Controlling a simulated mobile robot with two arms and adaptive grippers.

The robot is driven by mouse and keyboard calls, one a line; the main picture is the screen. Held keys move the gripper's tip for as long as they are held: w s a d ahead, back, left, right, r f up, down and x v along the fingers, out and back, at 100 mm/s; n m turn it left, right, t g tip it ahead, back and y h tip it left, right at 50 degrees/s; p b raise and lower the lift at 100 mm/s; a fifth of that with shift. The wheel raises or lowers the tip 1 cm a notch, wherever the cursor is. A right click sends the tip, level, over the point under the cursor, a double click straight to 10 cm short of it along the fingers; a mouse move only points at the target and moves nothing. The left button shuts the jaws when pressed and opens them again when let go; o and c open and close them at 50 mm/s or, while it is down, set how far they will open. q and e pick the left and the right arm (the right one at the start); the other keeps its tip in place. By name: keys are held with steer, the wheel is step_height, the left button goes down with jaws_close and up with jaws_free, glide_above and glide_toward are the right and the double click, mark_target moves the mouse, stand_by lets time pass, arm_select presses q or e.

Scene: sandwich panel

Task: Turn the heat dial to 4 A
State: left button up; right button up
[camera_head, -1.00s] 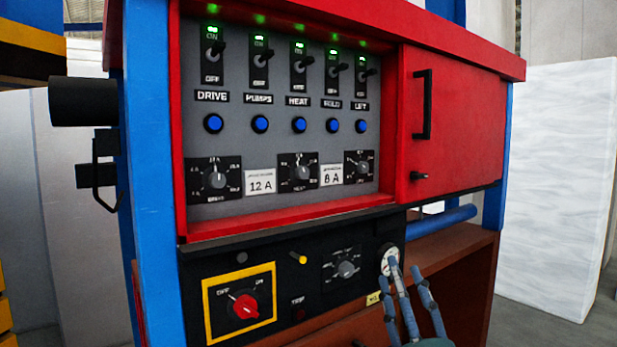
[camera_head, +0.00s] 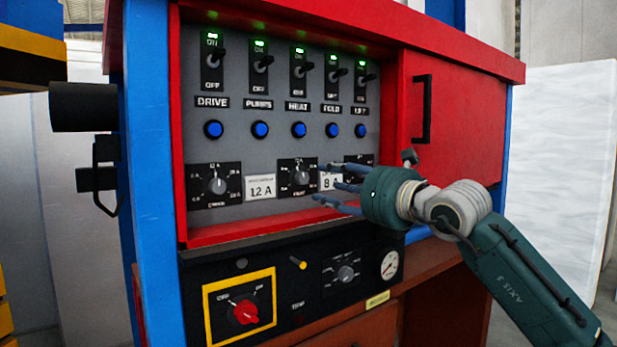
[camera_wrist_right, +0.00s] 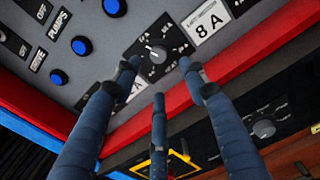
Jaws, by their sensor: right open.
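The heat dial (camera_head: 301,178) is a grey knob on a black square plate, below the HEAT switch and its blue button. Its pointer looks roughly upright; the scale numbers are too small to read surely. My right gripper (camera_head: 328,184) is open just right of the dial, its blue-grey fingers pointing left toward it and covering part of the 8 A card (camera_head: 328,181). In the right wrist view the heat dial (camera_wrist_right: 157,53) lies just beyond the spread fingertips of the gripper (camera_wrist_right: 158,75), with no contact visible. My left gripper is out of view.
A similar dial (camera_head: 217,184) and a 12 A card (camera_head: 261,187) stand to the left. A red frame ledge (camera_head: 235,231) juts below, above a black panel with a red rotary switch (camera_head: 244,312).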

mark_target(304, 179)
steer(key=p+x, duration=0.3)
steer(key=x, duration=0.4)
steer(key=shift+w+a+r, duration=0.1)
steer(key=shift+a+r, duration=0.05)
steer(key=shift+a, duration=0.15)
steer(key=shift+w+a+p, duration=0.25)
steer(key=shift+w+p, duration=0.05)
steer(key=shift+w, duration=0.1)
